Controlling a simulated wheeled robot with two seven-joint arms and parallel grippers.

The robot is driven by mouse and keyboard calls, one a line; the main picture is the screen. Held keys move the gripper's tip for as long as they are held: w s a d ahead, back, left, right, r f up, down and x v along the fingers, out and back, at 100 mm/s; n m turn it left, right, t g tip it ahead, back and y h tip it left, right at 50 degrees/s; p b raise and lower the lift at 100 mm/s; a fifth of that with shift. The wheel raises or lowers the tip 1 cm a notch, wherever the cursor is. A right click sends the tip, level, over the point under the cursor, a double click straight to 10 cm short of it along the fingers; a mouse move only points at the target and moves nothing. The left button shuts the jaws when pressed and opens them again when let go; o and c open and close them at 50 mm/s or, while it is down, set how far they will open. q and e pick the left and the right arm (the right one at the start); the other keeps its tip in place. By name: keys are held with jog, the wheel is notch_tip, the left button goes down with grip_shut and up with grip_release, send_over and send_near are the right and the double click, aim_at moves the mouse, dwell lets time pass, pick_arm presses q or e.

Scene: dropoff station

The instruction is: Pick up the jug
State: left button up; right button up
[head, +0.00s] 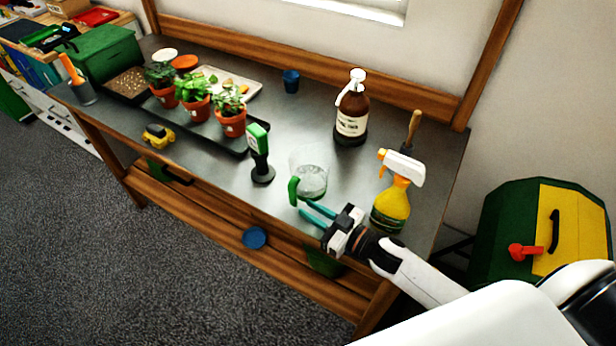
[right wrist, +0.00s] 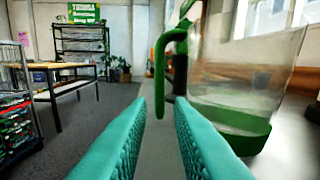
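The jug (head: 312,178) is clear with a green handle (head: 293,190) and stands upright near the front edge of the grey-topped bench (head: 275,140). In the right wrist view the jug (right wrist: 245,80) shows large at the right, with a green base band, and its green handle (right wrist: 160,70) stands beyond the fingertips. My right gripper (head: 303,207) has teal fingers and is open beside the handle, at the bench's front edge. In the right wrist view its fingers (right wrist: 160,105) are apart with nothing between them. My left gripper is not in view.
A yellow spray bottle (head: 391,205) stands close right of my right gripper. A green-and-black handheld tool (head: 260,155) stands left of the jug. A brown bottle (head: 351,115) is behind it. Potted plants (head: 196,105) stand on a black tray farther left.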

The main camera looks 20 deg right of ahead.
aim_at(293, 204)
jog(key=p+x, duration=0.1)
jog(key=x, duration=0.4)
jog(key=shift+r, duration=0.1)
jog(key=shift+w+a, duration=0.25)
jog(key=shift+w, duration=0.15)
grip_shut()
